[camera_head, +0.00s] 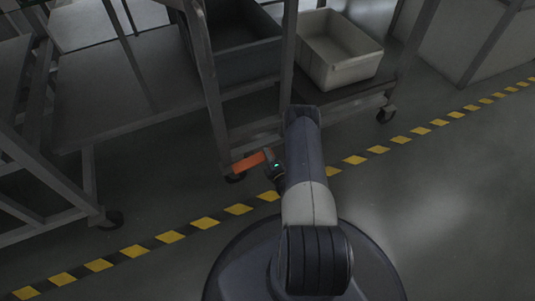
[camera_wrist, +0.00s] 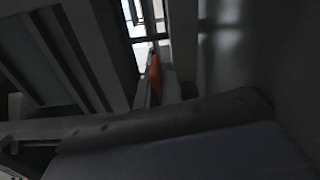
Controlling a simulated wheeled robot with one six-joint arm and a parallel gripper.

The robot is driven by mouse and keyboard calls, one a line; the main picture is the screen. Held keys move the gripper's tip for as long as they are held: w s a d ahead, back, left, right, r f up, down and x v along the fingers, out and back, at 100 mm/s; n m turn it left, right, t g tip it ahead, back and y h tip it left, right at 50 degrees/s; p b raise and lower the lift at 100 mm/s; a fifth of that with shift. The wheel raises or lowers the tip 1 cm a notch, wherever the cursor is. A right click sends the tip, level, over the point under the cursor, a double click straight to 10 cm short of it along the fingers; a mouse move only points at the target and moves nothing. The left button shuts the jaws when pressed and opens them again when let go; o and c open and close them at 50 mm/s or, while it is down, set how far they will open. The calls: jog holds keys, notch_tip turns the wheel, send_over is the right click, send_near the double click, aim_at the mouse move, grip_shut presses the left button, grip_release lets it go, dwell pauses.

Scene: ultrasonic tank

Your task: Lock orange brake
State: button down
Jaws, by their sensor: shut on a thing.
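The orange brake (camera_head: 248,163) is a short flat bar low on the cart, just above a dark caster. It slopes slightly up to the right, into my gripper (camera_head: 267,158). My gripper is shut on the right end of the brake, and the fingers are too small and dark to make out. In the wrist view the orange brake (camera_wrist: 155,75) shows as a narrow strip in the upper middle, with grey parts close on both sides. A large dark curved surface fills the bottom of that view and hides what lies below.
A grey metal cart (camera_head: 210,85) stands directly beyond the gripper. It holds a dark bin (camera_head: 240,60) and a light grey bin (camera_head: 345,70). Another cart frame (camera_head: 45,170) stands at left. A yellow-and-black floor stripe (camera_head: 205,223) crosses the view; the floor at right is clear.

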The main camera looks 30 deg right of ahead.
jog(key=shift+a+r+n, duration=0.15)
jog(key=shift+r+n, duration=0.2)
jog(key=shift+n, duration=0.35)
jog(key=c, duration=1.6)
grip_release()
jog(key=shift+o, duration=0.2)
jog(key=shift+s, duration=0.1)
